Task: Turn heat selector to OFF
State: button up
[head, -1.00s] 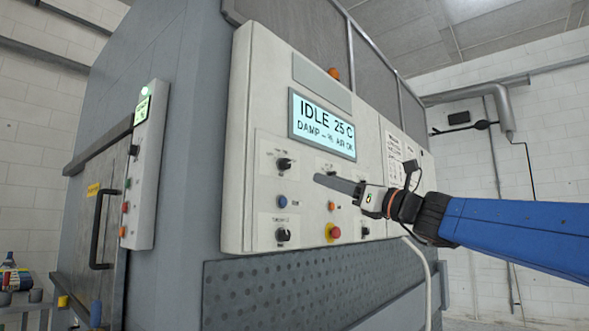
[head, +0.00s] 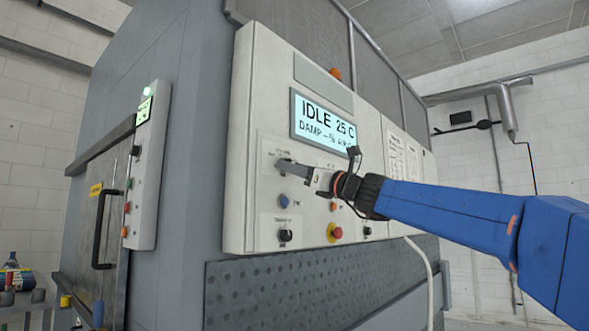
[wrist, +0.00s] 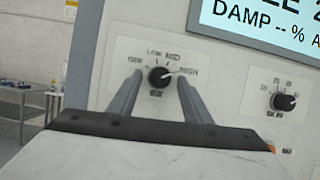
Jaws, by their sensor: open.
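The heat selector is a round black knob (wrist: 159,77) on a white plate marked OFF, LOW, MED and HIGH in the wrist view. Its white pointer line appears to point right, toward HIGH. My gripper (wrist: 160,80) is open, with one finger to the left of the knob and one to the right. Nothing is clearly gripped, and I cannot tell whether the tips reach past the knob's face. In the head view my gripper (head: 284,164) covers the knob at the panel's upper left.
A second black knob (wrist: 284,101) is to the right. The display (head: 323,125) above reads IDLE 25 C. Below are a blue button (head: 283,201), another black knob (head: 285,235) and a red emergency stop (head: 335,232). A side control box (head: 147,165) is at the left.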

jog(key=shift+c, duration=0.4)
jog(key=c, duration=1)
jog(key=shift+w+n+g+y, duration=0.1)
jog(key=shift+n+g+y, duration=0.2)
jog(key=shift+n, duration=0.2)
jog(key=n+g+h, duration=0.1)
jog(key=n+g, duration=0.1)
jog(key=n, duration=0.6)
jog(key=r+n+g+h, duration=0.1)
jog(key=n+g, duration=0.2)
jog(key=n, duration=0.6)
jog(key=n+g+h, duration=0.1)
jog(key=n+g, duration=0.2)
jog(key=n, duration=0.6)
jog(key=shift+w+d+r, duration=0.35)
jog(key=shift+r, duration=0.05)
